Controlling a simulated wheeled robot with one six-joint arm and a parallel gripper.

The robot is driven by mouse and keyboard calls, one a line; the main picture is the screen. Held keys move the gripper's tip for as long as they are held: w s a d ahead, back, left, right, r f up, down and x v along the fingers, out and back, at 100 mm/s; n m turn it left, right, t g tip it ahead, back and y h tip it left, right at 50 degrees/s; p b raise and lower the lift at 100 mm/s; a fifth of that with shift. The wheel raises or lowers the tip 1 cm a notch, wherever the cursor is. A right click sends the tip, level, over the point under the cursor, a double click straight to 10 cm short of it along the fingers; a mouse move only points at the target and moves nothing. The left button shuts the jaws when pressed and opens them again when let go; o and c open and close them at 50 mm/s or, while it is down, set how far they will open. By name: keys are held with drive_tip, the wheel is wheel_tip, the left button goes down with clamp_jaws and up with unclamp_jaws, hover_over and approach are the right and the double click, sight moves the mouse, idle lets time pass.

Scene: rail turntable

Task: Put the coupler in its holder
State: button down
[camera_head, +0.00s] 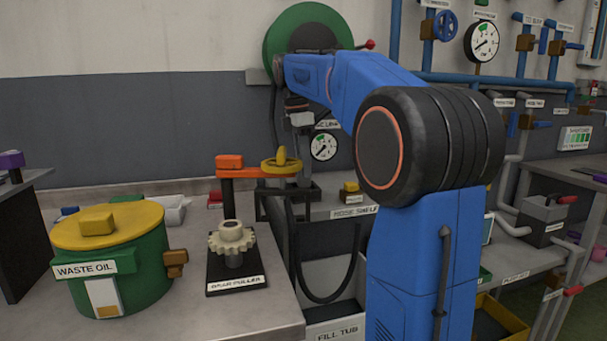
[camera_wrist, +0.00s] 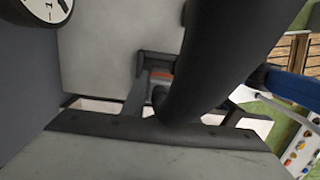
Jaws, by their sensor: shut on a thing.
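In the head view my gripper (camera_head: 303,176) points down beside the dark hose bracket, at the end of my blue arm. It is shut on the coupler, whose body is mostly hidden by the gripper and the hose. A black hose (camera_head: 325,300) hangs in a loop below it. In the wrist view the thick dark hose (camera_wrist: 215,60) fills the middle and hides the grip. A dark bracket (camera_head: 262,206) stands at the shelf's left end, close to my gripper. I cannot tell whether it is the coupler's holder or whether the coupler touches it.
A shelf labelled hose shelf (camera_head: 355,212) carries a small yellow-topped block (camera_head: 350,188). The waste oil drum (camera_head: 130,265) is further left. A green reel (camera_head: 283,35) and a gauge (camera_head: 323,147) are behind.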

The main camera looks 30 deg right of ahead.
sight(298, 155)
wheel_tip(298, 155, down, 2)
drive_tip(key=shift+f, duration=0.15)
drive_tip(key=shift+w+f, duration=0.15)
drive_tip(key=shift+f, duration=0.15)
drive_tip(key=c, duration=1.4)
unclamp_jaws()
drive_tip(key=r, duration=0.4)
drive_tip(key=a+r, duration=0.1)
drive_tip(key=r, duration=0.7)
drive_tip(key=shift+w+a+r, duration=0.1)
drive_tip(key=shift+w+a, duration=0.05)
drive_tip(key=shift+w, duration=0.05)
